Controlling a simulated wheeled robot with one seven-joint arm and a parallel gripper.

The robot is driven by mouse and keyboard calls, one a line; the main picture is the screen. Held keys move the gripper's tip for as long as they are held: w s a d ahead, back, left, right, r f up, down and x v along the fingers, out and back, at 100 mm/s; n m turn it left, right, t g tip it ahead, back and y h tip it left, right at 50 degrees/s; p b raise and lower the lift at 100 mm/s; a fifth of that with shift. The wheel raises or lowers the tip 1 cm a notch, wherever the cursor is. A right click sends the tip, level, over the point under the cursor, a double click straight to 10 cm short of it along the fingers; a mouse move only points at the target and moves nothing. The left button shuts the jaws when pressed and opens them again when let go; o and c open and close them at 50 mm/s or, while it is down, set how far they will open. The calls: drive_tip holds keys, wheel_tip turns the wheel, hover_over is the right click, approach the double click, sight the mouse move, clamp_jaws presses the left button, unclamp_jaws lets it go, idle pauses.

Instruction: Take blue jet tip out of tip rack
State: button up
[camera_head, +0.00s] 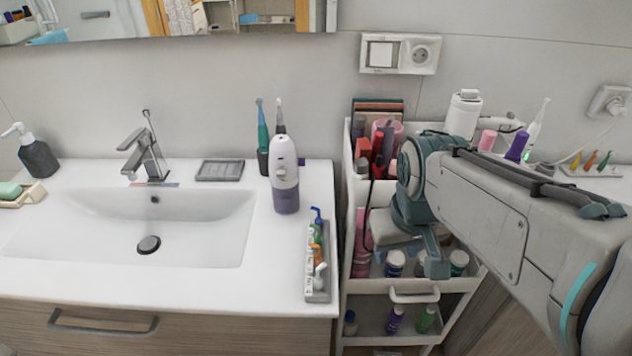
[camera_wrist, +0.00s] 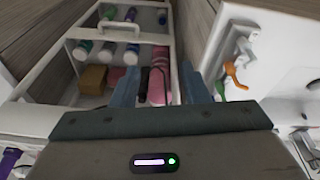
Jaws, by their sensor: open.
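The tip rack (camera_head: 312,292) is a narrow, light grey strip on the right end of the white washbasin counter, holding several coloured tips. The blue jet tip (camera_head: 316,214) stands at its far end, with orange, green and white tips nearer. In the wrist view, an orange tip (camera_wrist: 236,75) shows at the counter's edge, to the right of my fingers; I cannot make out the blue tip there. My gripper (camera_wrist: 160,88) is open and empty, its two teal fingers apart above the cart. In the head view, my gripper (camera_head: 432,260) is right of the rack, partly hidden by my arm.
A white cart (camera_head: 347,225) stands against the counter's right side, with bottles on its lower shelves and cosmetics on top. A white and purple water flosser (camera_head: 284,180) and a teal toothbrush (camera_head: 262,138) stand behind the rack. The counter left of the rack is clear up to the basin (camera_head: 185,225).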

drive_tip(key=w+a+r+n+g+b, duration=0.1)
drive_tip(key=w+a+r+n+b, duration=0.15)
drive_tip(key=w+a+n, duration=0.5)
wheel_tip(320, 180, up, 2)
drive_tip(key=n+g+b, duration=0.1)
drive_tip(key=n+b, duration=0.1)
drive_tip(key=n, duration=0.3)
hover_over(319, 209)
drive_tip(key=f, duration=0.7)
drive_tip(key=shift+w+d+f, duration=0.1)
drive_tip(key=shift+d+f, duration=0.2)
drive_tip(key=shift+d, duration=0.1)
drive_tip(key=shift+a+f+b, duration=0.2)
drive_tip(key=shift+f+b, duration=0.05)
drive_tip(key=shift+f, duration=1.1)
drive_tip(key=shift+a+f+b, duration=0.15)
drive_tip(key=shift+f+b, duration=0.05)
drive_tip(key=shift+f, duration=1.1)
clamp_jaws()
